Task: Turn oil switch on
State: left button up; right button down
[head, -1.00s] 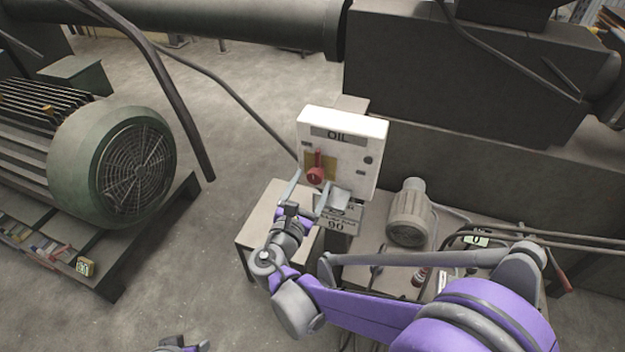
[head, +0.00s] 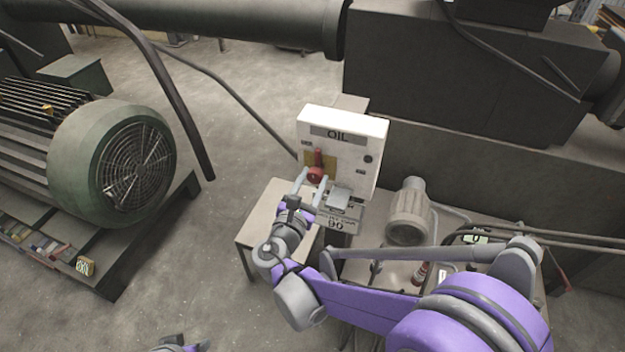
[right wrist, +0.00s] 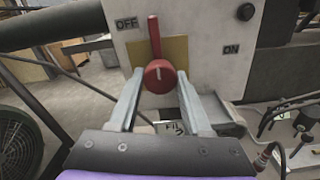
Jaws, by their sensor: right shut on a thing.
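The white OIL switch box (head: 350,128) stands near the middle of the head view. Its red rotary switch (head: 316,174) sits on a yellow plate, with the lever part pointing up. In the right wrist view the red knob (right wrist: 160,78) shows close up, its lever nearly upright between an OFF label (right wrist: 126,23) at left and an ON label (right wrist: 231,49) at right. My right gripper (head: 314,180) is shut on the red knob, one finger on each side. A piece of my left arm (head: 180,346) shows at the bottom edge; its fingers cannot be made out.
A grey motor (head: 410,212) stands to the right, a large green motor (head: 110,160) on the left. Bare floor (head: 205,250) lies between.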

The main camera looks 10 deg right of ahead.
jog(key=shift+m, duration=0.3)
jog(key=m, duration=1.2)
jog(key=shift+m, duration=0.3)
jog(key=m, duration=0.4)
jog(key=shift+m, duration=0.3)
jog(key=shift+c, duration=1.7)
grip_release()
